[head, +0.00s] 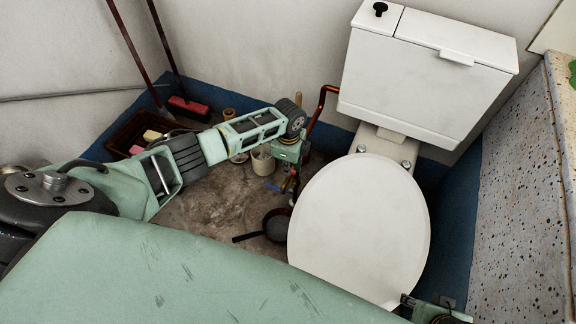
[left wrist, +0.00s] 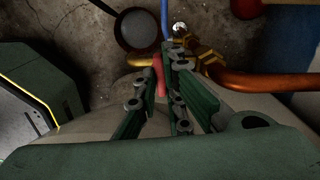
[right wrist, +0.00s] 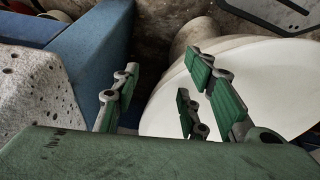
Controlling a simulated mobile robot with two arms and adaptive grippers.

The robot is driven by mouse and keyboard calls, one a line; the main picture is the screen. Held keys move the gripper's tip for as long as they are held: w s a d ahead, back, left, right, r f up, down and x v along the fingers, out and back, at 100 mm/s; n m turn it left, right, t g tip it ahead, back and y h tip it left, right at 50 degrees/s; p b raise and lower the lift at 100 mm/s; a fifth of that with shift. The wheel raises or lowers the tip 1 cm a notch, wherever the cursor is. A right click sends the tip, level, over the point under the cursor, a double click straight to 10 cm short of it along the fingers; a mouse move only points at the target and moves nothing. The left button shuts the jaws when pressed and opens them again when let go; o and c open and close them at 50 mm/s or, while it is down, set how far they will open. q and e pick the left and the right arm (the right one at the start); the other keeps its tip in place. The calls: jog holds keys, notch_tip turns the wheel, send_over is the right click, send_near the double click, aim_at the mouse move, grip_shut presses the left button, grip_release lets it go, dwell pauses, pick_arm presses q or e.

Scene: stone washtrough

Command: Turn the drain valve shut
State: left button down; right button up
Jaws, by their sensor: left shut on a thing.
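The drain valve is a brass fitting (left wrist: 200,56) with a red lever handle (left wrist: 160,76), seen in the left wrist view. A copper pipe (left wrist: 265,83) runs from it to the right and a blue hose (left wrist: 165,20) leaves upward. My left gripper (left wrist: 157,92) is shut on the red handle, which lies between its fingers. In the head view my left gripper (head: 288,178) reaches down beside the toilet and mostly hides the valve. My right gripper (right wrist: 158,82) is open and empty; in the head view it shows only partly at the bottom right.
A white toilet (head: 360,225) with its lid down stands just right of the valve. A dark pan (head: 276,224) lies on the floor, and a pale cup (head: 262,161) stands behind my left arm. A speckled stone trough (head: 515,200) bounds the right side.

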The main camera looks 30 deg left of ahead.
pick_arm(q)
jog(key=shift+m, duration=0.5)
jog(key=c, duration=1.9)
grip_release()
jog(key=shift+o, duration=0.2)
notch_tip(320, 180, up, 12)
